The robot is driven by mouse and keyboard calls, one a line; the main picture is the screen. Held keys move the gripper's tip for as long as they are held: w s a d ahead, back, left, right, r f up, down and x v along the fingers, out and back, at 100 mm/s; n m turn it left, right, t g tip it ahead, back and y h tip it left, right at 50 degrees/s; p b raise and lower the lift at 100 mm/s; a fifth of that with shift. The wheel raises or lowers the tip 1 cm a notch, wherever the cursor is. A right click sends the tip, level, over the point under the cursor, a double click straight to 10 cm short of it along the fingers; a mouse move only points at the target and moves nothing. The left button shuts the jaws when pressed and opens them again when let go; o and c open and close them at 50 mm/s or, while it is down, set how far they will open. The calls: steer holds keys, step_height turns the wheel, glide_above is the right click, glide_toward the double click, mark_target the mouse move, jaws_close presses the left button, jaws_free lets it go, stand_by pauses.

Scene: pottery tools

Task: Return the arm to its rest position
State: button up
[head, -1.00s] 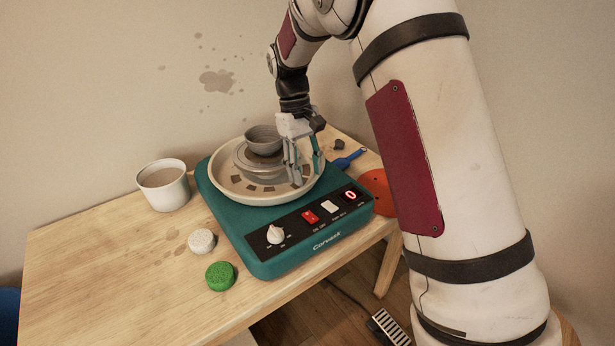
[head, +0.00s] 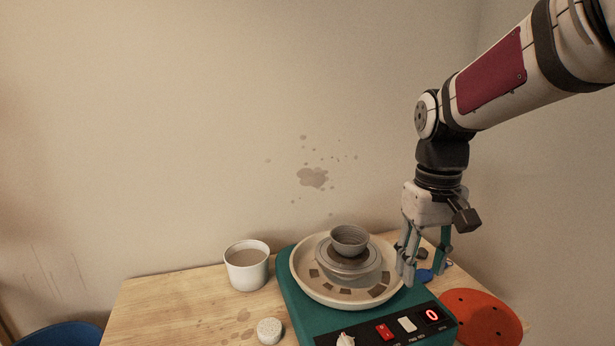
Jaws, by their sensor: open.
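My gripper (head: 425,272) is open and empty, its fingers pointing down. It hangs in front of and above the right side of the teal pottery wheel (head: 302,318). My arm reaches in from the upper right. A small grey clay bowl (head: 349,238) stands upright on the wheel head (head: 343,262), inside the cream splash pan (head: 306,285). The gripper is apart from the bowl, to its right. The red display on the wheel's panel reads 0.
A white cup of brownish liquid (head: 247,266) stands left of the wheel on the wooden table (head: 170,306). A pale round sponge (head: 270,330) lies in front. An orange disc (head: 482,318) is at right. A blue basin (head: 58,337) shows lower left.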

steer(key=s+r+m+t+p, duration=0.1)
steer(key=s+r+t, duration=0.1)
steer(key=s, duration=0.9)
steer(key=s+r+m+t+p, duration=0.1)
steer(key=s+r+t+p, duration=0.1)
steer(key=s, duration=0.8)
steer(key=shift+s+r, duration=0.3)
steer(key=shift+s, duration=0.1)
steer(key=shift+d, duration=0.1)
